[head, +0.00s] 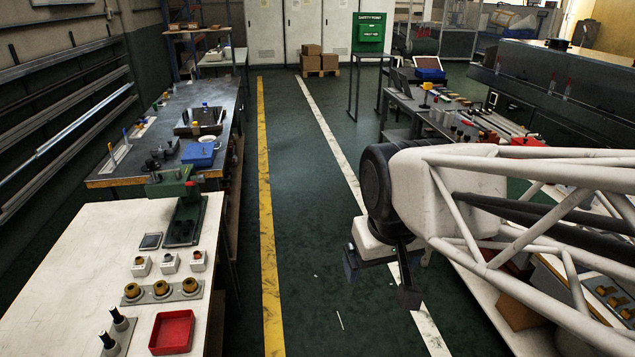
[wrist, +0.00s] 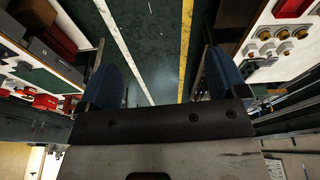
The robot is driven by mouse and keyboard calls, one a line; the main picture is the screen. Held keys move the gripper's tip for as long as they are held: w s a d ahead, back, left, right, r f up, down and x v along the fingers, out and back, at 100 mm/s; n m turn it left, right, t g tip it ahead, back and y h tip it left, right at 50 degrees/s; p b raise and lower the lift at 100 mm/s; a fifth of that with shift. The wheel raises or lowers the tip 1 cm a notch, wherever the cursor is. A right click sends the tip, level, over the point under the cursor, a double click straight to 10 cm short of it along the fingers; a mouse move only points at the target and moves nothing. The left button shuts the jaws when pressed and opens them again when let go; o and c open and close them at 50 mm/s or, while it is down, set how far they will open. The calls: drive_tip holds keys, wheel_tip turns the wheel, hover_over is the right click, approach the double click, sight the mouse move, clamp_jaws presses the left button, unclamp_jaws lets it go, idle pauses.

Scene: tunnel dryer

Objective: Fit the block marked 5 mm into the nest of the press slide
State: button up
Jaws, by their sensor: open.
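Three small white blocks with coloured tops, at left (head: 140,264), middle (head: 170,262) and right (head: 197,260), stand in a row on the white table at the left in the head view. Their markings are too small to read, so I cannot tell which is 5 mm. A green press (head: 173,186) with a dark base (head: 184,230) stands behind them; I cannot make out its slide's nest. My gripper (head: 380,277) is open and empty over the aisle, well right of the table. Its spread fingers with blue pads frame bare floor in the wrist view (wrist: 163,82).
A grey plate with brass knobs (head: 160,288), two dark posts (head: 118,318), a red tray (head: 172,332) and a dark flat pad (head: 150,241) share the white table (head: 60,285). A cluttered grey bench (head: 125,178) adjoins it. The aisle floor (head: 310,230) is clear.

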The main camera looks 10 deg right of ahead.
drive_tip(key=shift+m, duration=0.5)
drive_tip(key=s, duration=0.1)
drive_tip(key=s+d+f, duration=0.1)
drive_tip(key=s, duration=0.2)
drive_tip(key=shift+d+f, duration=0.15)
drive_tip(key=shift+f, duration=0.05)
drive_tip(key=shift+o, duration=0.4)
drive_tip(key=shift+w, duration=0.15)
